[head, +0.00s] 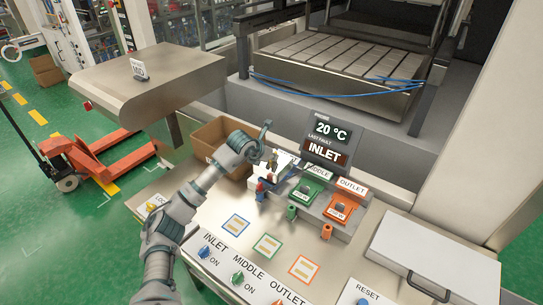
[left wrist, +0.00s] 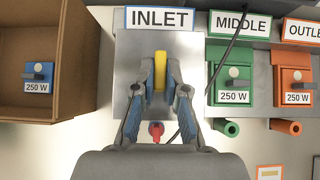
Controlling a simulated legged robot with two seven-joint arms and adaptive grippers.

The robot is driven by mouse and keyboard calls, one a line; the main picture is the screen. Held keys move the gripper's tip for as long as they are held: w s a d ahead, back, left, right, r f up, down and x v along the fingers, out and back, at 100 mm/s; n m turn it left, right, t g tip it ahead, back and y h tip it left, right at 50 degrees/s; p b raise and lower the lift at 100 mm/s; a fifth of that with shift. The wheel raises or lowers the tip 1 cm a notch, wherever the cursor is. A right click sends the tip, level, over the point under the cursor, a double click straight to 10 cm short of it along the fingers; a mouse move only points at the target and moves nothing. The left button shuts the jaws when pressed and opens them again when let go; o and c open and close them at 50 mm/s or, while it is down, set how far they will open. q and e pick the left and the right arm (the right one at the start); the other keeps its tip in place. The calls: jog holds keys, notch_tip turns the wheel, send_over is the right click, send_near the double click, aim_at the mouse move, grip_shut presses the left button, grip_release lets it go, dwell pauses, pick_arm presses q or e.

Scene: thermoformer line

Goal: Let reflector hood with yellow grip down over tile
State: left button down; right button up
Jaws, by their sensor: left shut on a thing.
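My left gripper (left wrist: 160,85) is shut on the yellow grip (left wrist: 160,68) of the silver reflector hood (left wrist: 130,80). In the head view the gripper (head: 268,165) and the pale hood (head: 284,168) are at the INLET place, left of the green unit. The INLET label (left wrist: 160,18) shows at the hood's far edge. The hood hides any tile under it, and I cannot tell whether it rests or hangs a little above. A red plug (left wrist: 156,131) sticks out at the near edge. My right gripper is not in view.
The green MIDDLE tile (left wrist: 233,85) and orange OUTLET tile (left wrist: 295,85) stand uncovered to the right, each marked 250 W. A cardboard box (left wrist: 80,60) on the left holds a blue 250 W tile (left wrist: 38,75). A dark cable (left wrist: 222,60) runs beside the hood.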

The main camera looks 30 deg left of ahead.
aim_at(269, 164)
pick_arm(q)
jog(key=shift+d+f+b, duration=0.1)
jog(key=shift+f+b, duration=1.3)
jog(key=shift+f, duration=0.8)
jog(key=c, duration=1.1)
grip_release()
jog(key=v, duration=1.2)
